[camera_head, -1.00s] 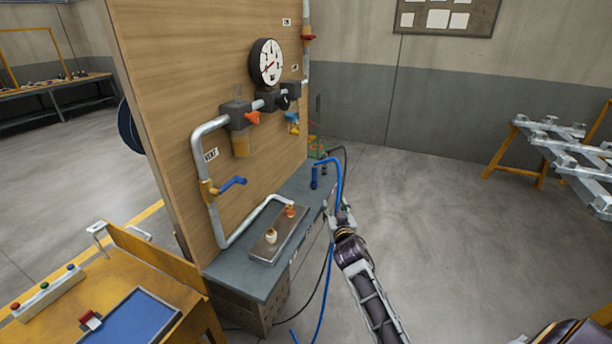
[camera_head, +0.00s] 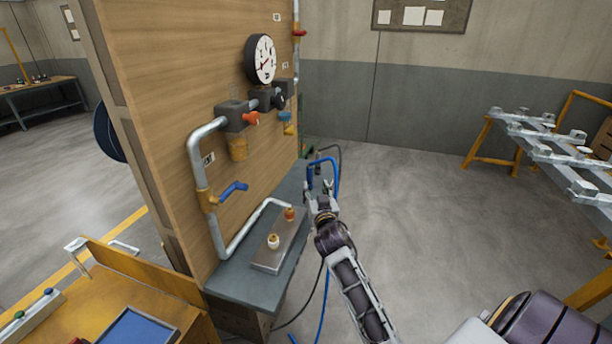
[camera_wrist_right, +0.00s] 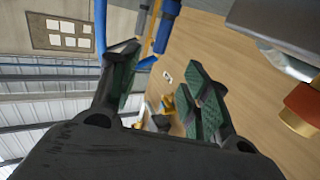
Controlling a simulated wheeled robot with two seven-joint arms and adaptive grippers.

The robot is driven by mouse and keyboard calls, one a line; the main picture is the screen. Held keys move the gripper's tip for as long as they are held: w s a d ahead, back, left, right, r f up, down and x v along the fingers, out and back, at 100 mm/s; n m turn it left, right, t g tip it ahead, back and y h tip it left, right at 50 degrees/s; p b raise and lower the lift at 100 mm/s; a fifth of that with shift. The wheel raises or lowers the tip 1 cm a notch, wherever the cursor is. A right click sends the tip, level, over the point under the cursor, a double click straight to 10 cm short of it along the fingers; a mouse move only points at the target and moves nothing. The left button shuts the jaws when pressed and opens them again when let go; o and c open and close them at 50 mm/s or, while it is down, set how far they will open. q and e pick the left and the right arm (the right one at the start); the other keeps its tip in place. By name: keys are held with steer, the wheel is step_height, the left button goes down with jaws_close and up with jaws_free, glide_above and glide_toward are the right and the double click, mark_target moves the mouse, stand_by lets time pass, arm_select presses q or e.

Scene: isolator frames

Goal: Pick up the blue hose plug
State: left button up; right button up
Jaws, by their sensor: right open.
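The blue hose plug (camera_head: 310,176) stands upright at the far right end of the grey bench, with a blue hose (camera_head: 337,178) arching from its top and down past the bench edge. My right gripper (camera_head: 322,192) is open just in front of the plug, on the near side. In the right wrist view the plug (camera_wrist_right: 166,28) shows at the top, beyond the open, empty fingers (camera_wrist_right: 158,84). The hose (camera_wrist_right: 100,28) runs past the left finger there. Part of the plug's lower end is hidden in the head view. My left gripper is not in view.
A metal block (camera_head: 278,252) with orange and white fittings sits on the grey bench (camera_head: 232,278), left of my right arm. A wooden panel (camera_head: 150,80) with pipes, valves and a gauge (camera_head: 262,60) rises behind. Open floor (camera_head: 420,220) lies to the right.

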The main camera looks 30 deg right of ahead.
mark_target(310, 171)
steer(key=shift+w, duration=0.1)
steer(key=shift+x, duration=4.2)
steer(key=shift+w, duration=0.1)
steer(key=shift+x, duration=2.5)
jaws_close()
